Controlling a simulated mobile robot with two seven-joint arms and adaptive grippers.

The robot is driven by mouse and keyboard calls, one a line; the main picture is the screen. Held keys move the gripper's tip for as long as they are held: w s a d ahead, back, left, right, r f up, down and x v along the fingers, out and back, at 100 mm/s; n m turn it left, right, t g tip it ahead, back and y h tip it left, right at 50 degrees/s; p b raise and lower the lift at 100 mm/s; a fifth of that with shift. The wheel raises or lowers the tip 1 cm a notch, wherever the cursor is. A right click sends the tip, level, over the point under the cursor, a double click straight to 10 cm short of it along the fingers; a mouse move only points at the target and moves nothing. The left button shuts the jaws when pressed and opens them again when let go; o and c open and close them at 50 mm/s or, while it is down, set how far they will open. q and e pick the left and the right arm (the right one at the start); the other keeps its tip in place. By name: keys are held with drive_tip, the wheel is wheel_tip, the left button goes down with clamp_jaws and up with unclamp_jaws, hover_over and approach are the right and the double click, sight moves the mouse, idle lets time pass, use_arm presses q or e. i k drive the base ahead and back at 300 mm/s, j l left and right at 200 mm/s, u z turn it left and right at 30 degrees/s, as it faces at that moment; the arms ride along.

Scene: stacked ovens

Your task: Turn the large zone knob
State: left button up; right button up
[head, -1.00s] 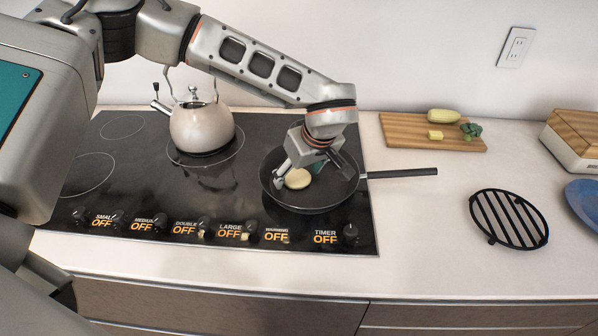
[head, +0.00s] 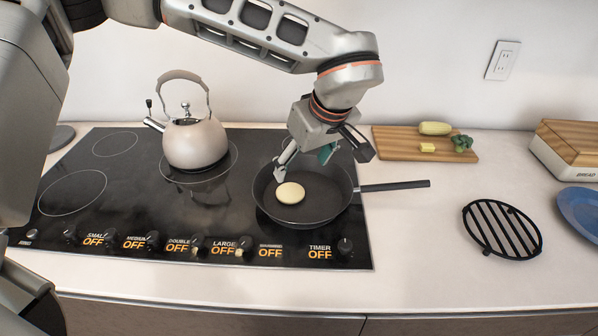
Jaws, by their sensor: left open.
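The "LARGE" label (head: 224,246) on the stove's front strip reads OFF in orange. A small dark knob stands on each side of it, the left knob (head: 197,246) and the right knob (head: 245,248); I cannot tell for certain which belongs to the label. My left gripper (head: 322,162) is open above the back of the frying pan, its fingers pointing down and spread. It is well behind the knobs and touches none of them.
The frying pan (head: 330,208) holds a pale round disc (head: 290,193); its handle points right. A kettle (head: 195,143) stands on the back zone. A cutting board (head: 390,145), black trivet (head: 502,230) and blue plate (head: 582,213) are on the right. The front counter is clear.

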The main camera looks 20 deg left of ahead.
sight(198, 240)
drive_tip(key=k+l, duration=0.2)
drive_tip(key=l, duration=0.2)
drive_tip(key=k+l, duration=0.45)
drive_tip(key=l, duration=0.3)
